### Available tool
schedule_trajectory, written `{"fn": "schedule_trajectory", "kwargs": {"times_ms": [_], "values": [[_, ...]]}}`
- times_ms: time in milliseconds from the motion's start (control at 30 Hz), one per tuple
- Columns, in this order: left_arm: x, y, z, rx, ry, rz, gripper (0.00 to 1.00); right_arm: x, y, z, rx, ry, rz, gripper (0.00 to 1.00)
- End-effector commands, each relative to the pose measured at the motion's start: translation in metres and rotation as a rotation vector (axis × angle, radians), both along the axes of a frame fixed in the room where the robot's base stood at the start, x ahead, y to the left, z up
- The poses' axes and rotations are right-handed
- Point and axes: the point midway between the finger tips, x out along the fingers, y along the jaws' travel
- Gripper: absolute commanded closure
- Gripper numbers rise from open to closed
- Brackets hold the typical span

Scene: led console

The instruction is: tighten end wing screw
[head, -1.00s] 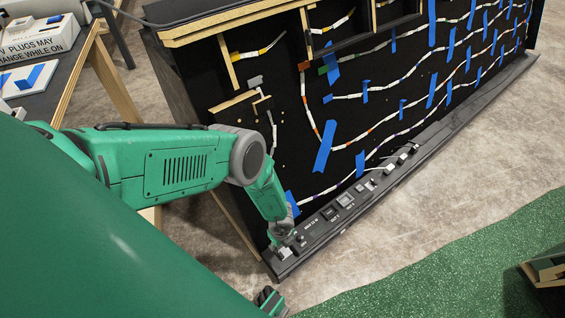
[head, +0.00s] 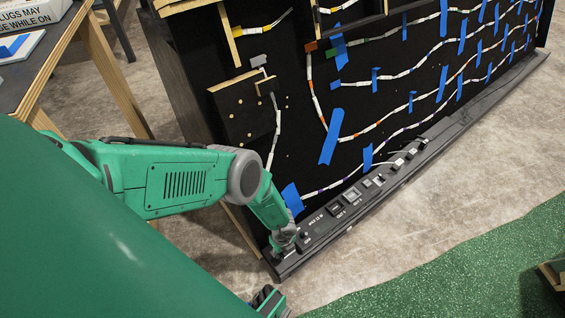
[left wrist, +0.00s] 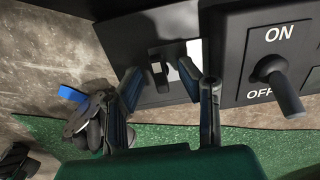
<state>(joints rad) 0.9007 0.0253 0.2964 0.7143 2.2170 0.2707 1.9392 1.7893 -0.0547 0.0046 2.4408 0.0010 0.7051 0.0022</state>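The end wing screw (left wrist: 158,74) is a small dark knob at the console's end, beside a pale plate, in the left wrist view. My left gripper (left wrist: 160,77) is open, one finger on each side of the screw. I cannot tell whether either finger touches it. In the head view, my left gripper (head: 284,242) is down at the near end of the long black console strip (head: 318,240) and largely hides the screw. A dark gripper with a blue pad, apparently my right (left wrist: 92,122), shows low at the left of the wrist view; its opening is unclear.
A toggle switch (left wrist: 282,82) marked ON and OFF stands close right of my left gripper. A black board (head: 330,120) with light strips and blue tape rises behind the console. A wooden-edged table (head: 42,72) is at the left. Floor and green carpet (head: 450,265) lie in front.

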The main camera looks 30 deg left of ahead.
Motion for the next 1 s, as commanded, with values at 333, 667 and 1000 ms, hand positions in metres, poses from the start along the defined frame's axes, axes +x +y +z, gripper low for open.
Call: {"fn": "schedule_trajectory", "kwargs": {"times_ms": [333,667,1000], "values": [[0.0,0.0,0.0,0.0,0.0,-0.002,1.0,0.0,0.0,0.0,0.0,0.0,0.0,0.6],[0.001,0.0,0.0,-0.001,-0.001,-0.094,1.0,0.0,0.0,-0.004,0.0,0.0,0.0,0.6],[0.001,-0.001,-0.001,-0.003,-0.002,-0.374,1.0,0.0,0.0,-0.015,0.0,0.0,0.0,0.6]]}}
